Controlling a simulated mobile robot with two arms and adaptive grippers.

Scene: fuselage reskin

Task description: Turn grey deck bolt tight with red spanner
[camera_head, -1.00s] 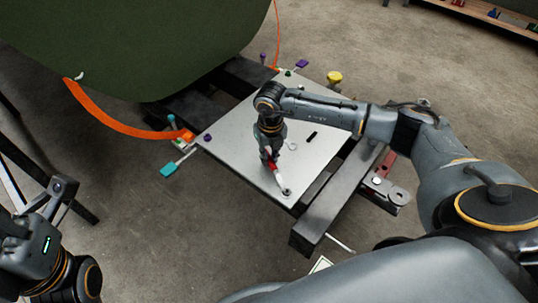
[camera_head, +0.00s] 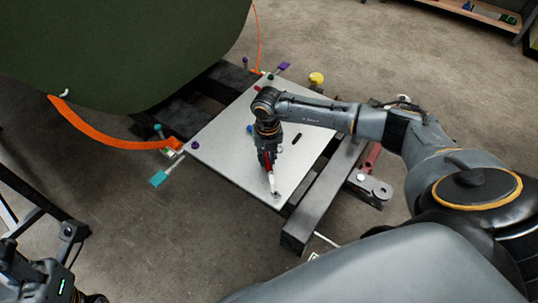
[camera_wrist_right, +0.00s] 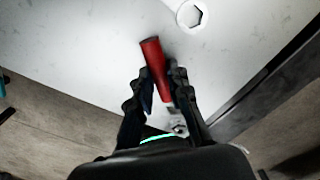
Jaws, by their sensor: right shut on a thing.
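The red spanner (camera_head: 270,177) is in my right gripper (camera_head: 267,158), over the near corner of the pale deck plate (camera_head: 228,135). In the head view its pale lower end meets the grey deck bolt (camera_head: 276,194). In the right wrist view the red handle (camera_wrist_right: 155,60) sticks out between the shut fingers of my right gripper (camera_wrist_right: 160,85). The bolt (camera_wrist_right: 180,129) shows partly behind the fingers there; how the jaw sits on it is hidden. Part of my left arm shows at the lower left of the head view; its fingers cannot be made out.
A dark frame beam (camera_head: 315,205) runs along the plate's right side. A grey bracket (camera_head: 370,188) lies beyond it. An orange strap (camera_head: 105,133) and the green fuselage (camera_head: 120,45) are at left.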

